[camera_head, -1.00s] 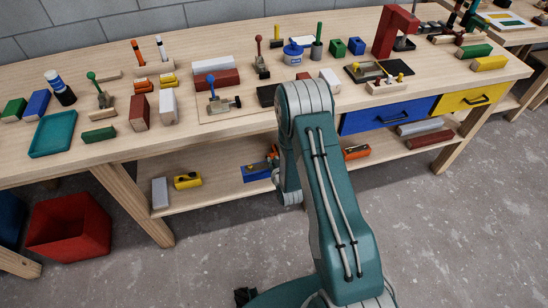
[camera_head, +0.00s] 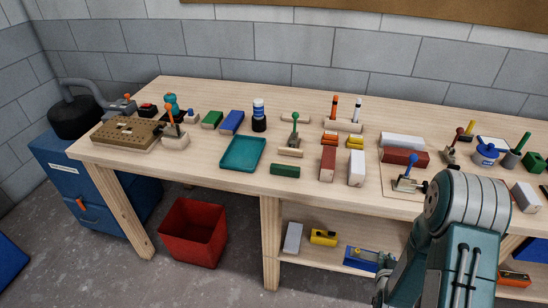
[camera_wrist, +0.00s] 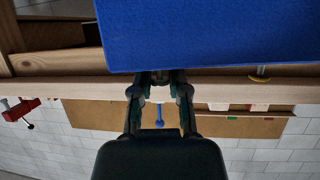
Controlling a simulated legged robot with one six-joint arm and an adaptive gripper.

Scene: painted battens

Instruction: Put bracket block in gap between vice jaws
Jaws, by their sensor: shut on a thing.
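The bracket block seems to be the blue piece filling the top of the wrist view (camera_wrist: 215,35). My gripper (camera_wrist: 160,78) is shut at its lower edge, and the block hides the fingertips. In the head view a blue piece, seemingly the same block (camera_head: 357,263), shows left of my arm in front of the low shelf. The vice is not certain: a red block (camera_head: 328,164) and a white block (camera_head: 356,168) stand side by side with a narrow gap. A white bar and a red bar (camera_head: 405,157) lie close together behind a blue-handled clamp (camera_head: 408,178).
The wooden bench (camera_head: 205,175) carries a teal tray (camera_head: 240,154), a green block (camera_head: 285,170) and several small clamps. The low shelf (camera_head: 302,260) holds a grey block (camera_head: 293,238) and a yellow block (camera_head: 323,237). A red bin (camera_head: 192,233) stands on the floor.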

